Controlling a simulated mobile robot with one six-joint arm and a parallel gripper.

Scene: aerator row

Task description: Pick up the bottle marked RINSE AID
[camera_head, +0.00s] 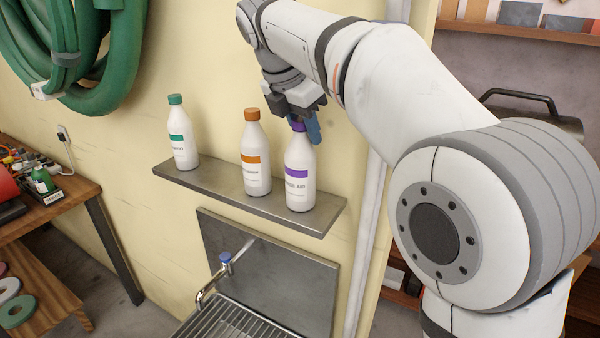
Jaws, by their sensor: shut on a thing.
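The bottle marked RINSE AID (300,178) is white with a purple band and a purple cap. It stands upright at the right end of a metal wall shelf (318,220). My gripper (299,120) is above it and shut on its cap, which is partly hidden by the fingers. I cannot tell whether the bottle's base is touching the shelf or slightly raised. An orange-capped bottle (256,160) stands close to its left. A green-capped bottle (181,135) stands farther left on the same shelf.
Below the shelf are a tap (215,279) and a grated sink (230,322). A green hose (105,60) hangs at upper left. A wooden workbench (70,200) with clutter stands at left. A pale pipe (366,250) runs right of the shelf.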

